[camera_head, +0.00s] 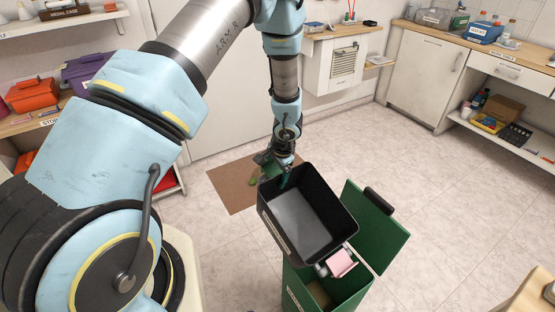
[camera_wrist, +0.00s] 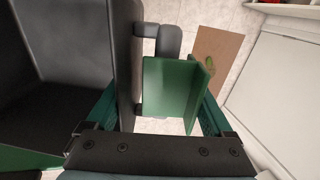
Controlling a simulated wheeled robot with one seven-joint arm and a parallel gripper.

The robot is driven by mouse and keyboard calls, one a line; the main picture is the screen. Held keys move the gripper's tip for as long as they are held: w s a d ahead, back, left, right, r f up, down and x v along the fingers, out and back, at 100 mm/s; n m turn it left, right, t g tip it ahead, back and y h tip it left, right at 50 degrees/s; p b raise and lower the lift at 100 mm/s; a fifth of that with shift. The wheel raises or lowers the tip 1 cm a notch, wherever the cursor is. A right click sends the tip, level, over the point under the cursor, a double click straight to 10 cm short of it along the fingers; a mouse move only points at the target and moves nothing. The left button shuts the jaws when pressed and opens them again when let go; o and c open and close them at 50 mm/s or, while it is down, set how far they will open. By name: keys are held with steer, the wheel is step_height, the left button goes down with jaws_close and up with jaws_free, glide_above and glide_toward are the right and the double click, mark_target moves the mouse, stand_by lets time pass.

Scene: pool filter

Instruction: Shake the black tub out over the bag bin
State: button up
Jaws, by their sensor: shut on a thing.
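My gripper (camera_head: 284,174) is shut on the far rim of the black tub (camera_head: 268,218). The tub is tilted above the green bag bin (camera_head: 297,288), its open top facing the head camera, and its visible inside looks empty. The bin stands open, with its green lid (camera_head: 378,225) swung out to the right. A pink item (camera_head: 341,263) with a small grey-white piece shows just below the tub's lower edge at the bin's mouth; I cannot tell whether it is falling or resting. The tub's wall (camera_wrist: 124,50) also shows in the wrist view, beside the green fingers.
A brown mat (camera_head: 228,188) with a small green thing lies on the floor behind the tub. A shelf with orange (camera_head: 32,94) and purple boxes stands at the left. White cabinets (camera_head: 421,79) line the back right. A wooden edge (camera_head: 530,300) is at lower right. The tiled floor between is clear.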

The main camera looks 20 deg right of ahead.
mark_target(276, 195)
steer(key=shift+f+g+p, duration=0.4)
steer(key=shift+f+p, duration=0.05)
steer(key=shift+p, duration=0.75)
steer(key=shift+g+h, duration=0.4)
steer(key=shift+g, duration=0.5)
step_height(276, 195, down, 4)
steer(key=shift+f+p, duration=0.25)
steer(key=shift+p, duration=0.65)
steer(key=shift+s+d+f+g+b, duration=0.15)
steer(key=shift+f+g+b, duration=0.45)
steer(key=shift+f, duration=0.5)
